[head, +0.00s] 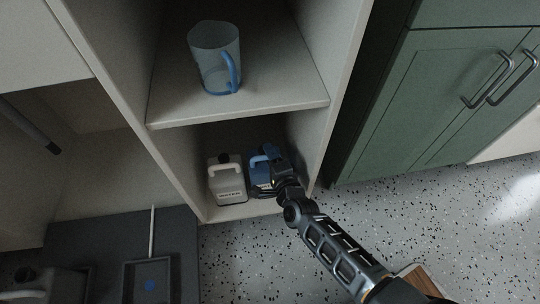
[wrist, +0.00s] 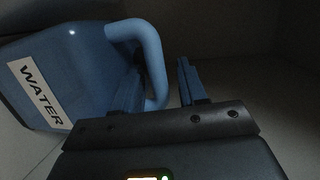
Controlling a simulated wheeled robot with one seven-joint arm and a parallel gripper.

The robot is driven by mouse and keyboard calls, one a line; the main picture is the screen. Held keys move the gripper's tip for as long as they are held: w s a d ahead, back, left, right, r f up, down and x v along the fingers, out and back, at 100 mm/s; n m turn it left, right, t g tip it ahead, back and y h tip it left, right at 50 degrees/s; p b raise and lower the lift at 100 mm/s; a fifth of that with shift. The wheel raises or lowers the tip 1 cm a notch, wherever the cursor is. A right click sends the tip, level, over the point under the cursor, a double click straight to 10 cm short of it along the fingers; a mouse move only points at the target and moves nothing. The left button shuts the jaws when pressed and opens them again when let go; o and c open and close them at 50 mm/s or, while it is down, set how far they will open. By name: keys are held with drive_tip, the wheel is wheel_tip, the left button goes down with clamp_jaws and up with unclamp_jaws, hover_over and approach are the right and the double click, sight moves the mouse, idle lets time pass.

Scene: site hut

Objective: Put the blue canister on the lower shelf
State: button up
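The blue canister (head: 259,179) is in the lower compartment of the open shelf unit and appears to stand upright on the lower shelf (head: 245,211). My gripper (head: 277,173) reaches in from the right and covers part of it. In the wrist view the blue canister (wrist: 75,75) shows a WATER label and a looped handle. My gripper (wrist: 160,85) has its fingers apart, one on each side of the handle bar. A gap shows between the handle and the right finger. Contact on the left side is hard to tell.
A pale canister (head: 227,182) stands close to the left of the blue one. A clear jug with a blue handle (head: 215,60) stands on the shelf above. The unit's right side wall (head: 335,85) is close to my arm. Green cabinets (head: 420,100) are at right.

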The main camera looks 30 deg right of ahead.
drive_tip(key=shift+o, duration=0.3)
drive_tip(key=shift+r, duration=0.1)
drive_tip(key=shift+s+r+p, duration=0.1)
drive_tip(key=shift+s+p, duration=0.1)
drive_tip(key=shift+p, duration=0.1)
drive_tip(key=p+v, duration=0.3)
drive_tip(key=v, duration=0.8)
drive_tip(key=shift+s+p, duration=0.3)
drive_tip(key=shift+p, duration=0.1)
drive_tip(key=shift+r, duration=0.1)
drive_tip(key=s+d+r+n+y, duration=0.1)
drive_tip(key=s+r+n, duration=0.4)
drive_tip(key=s, duration=0.4)
drive_tip(key=s+r+n, duration=0.5)
drive_tip(key=s+r, duration=0.1)
drive_tip(key=s, duration=0.3)
drive_tip(key=s+r+n, duration=0.4)
drive_tip(key=s+r, duration=0.1)
drive_tip(key=r, duration=0.4)
drive_tip(key=s+r+n+g, duration=0.1)
drive_tip(key=s+r+n, duration=0.4)
drive_tip(key=r, duration=0.5)
drive_tip(key=shift+s+r+n+y, duration=0.2)
drive_tip(key=shift+s+n+y, duration=0.1)
drive_tip(key=shift+s, duration=0.1)
